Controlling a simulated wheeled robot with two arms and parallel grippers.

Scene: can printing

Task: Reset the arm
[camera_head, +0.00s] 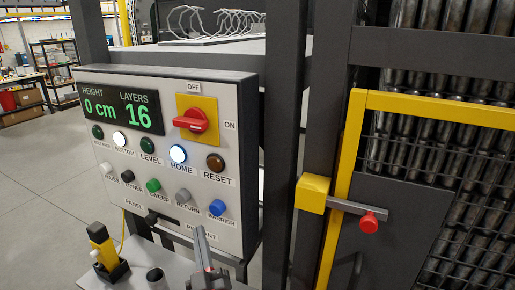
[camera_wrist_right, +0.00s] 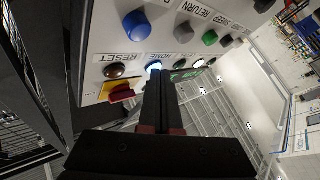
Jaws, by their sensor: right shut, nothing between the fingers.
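My right gripper (camera_head: 202,232) is shut and empty. In the head view it points up from the bottom edge, in front of the lower part of the control panel (camera_head: 240,150), below the grey RETURN button (camera_head: 183,195) and blue BARRIER button (camera_head: 217,207). In the right wrist view the shut fingers (camera_wrist_right: 157,78) overlap the picture near the lit HOME button (camera_wrist_right: 154,67); contact cannot be told. HOME (camera_head: 178,153) glows white in the head view, left of the brown RESET button (camera_head: 215,163). My left gripper is not in view.
The display (camera_head: 120,105) reads 0 cm and 16 layers. A red rotary switch (camera_head: 192,121) sits on a yellow plate. A yellow-framed gate (camera_head: 345,150) with a red-knobbed latch (camera_head: 368,222) stands right. A black-and-yellow device (camera_head: 103,243) stands on the shelf below. Open floor lies left.

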